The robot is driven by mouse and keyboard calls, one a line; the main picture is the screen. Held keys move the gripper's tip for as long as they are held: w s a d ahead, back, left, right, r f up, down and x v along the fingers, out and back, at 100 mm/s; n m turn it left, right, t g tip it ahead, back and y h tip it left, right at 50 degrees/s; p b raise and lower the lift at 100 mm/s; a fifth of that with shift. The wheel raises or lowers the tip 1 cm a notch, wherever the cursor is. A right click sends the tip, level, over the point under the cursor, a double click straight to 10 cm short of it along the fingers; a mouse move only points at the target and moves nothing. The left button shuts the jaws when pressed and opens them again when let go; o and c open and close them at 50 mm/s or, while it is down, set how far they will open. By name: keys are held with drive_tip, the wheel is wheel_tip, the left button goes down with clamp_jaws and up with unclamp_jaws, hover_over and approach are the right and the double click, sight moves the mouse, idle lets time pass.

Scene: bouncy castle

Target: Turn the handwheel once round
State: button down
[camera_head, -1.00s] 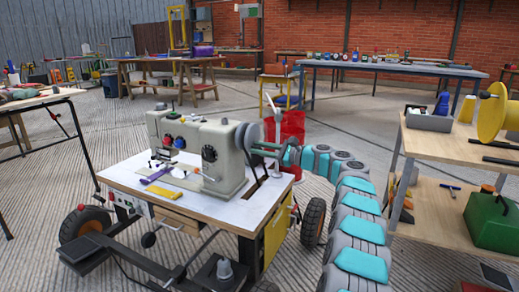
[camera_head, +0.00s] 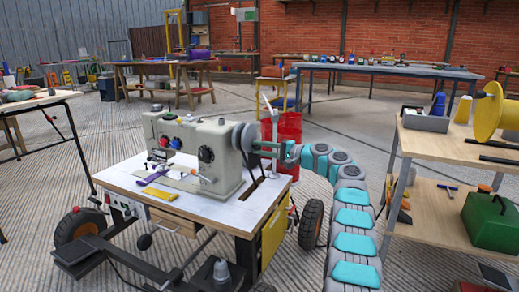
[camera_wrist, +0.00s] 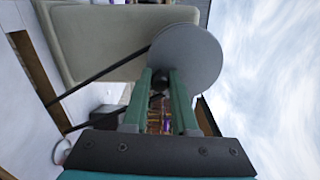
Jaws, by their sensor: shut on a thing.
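A cream sewing machine (camera_head: 215,160) stands on a white-topped wheeled table (camera_head: 210,205). Its grey round handwheel (camera_head: 241,136) is at the right end of the machine. In the wrist view the handwheel (camera_wrist: 195,58) is a grey disc just beyond my fingers. My gripper (camera_head: 258,147) reaches in from the right and meets the wheel at its lower right. In the wrist view my gripper (camera_wrist: 160,75) has its two green fingers close together on the handwheel, around a small dark part. The exact contact is partly hidden by the fingers.
A dark belt (camera_wrist: 90,85) runs from the wheel area toward the tabletop. A purple thing (camera_head: 154,177) and a yellow piece (camera_head: 160,194) lie on the table. A red bin (camera_head: 286,132) stands behind. A shelf (camera_head: 455,150) with a yellow spool (camera_head: 488,112) is to the right.

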drive_tip(key=n+p, duration=0.3)
drive_tip(key=w+r+n+p, duration=0.1)
drive_tip(key=n+p, duration=0.2)
drive_tip(key=p, duration=0.1)
drive_tip(key=w+n+p, duration=0.1)
drive_tip(key=n+p, duration=0.2)
drive_tip(key=p, duration=0.1)
drive_tip(key=shift+d+r, duration=0.25)
drive_tip(key=shift+d, duration=0.15)
drive_tip(key=c, duration=0.7)
unclamp_jaws()
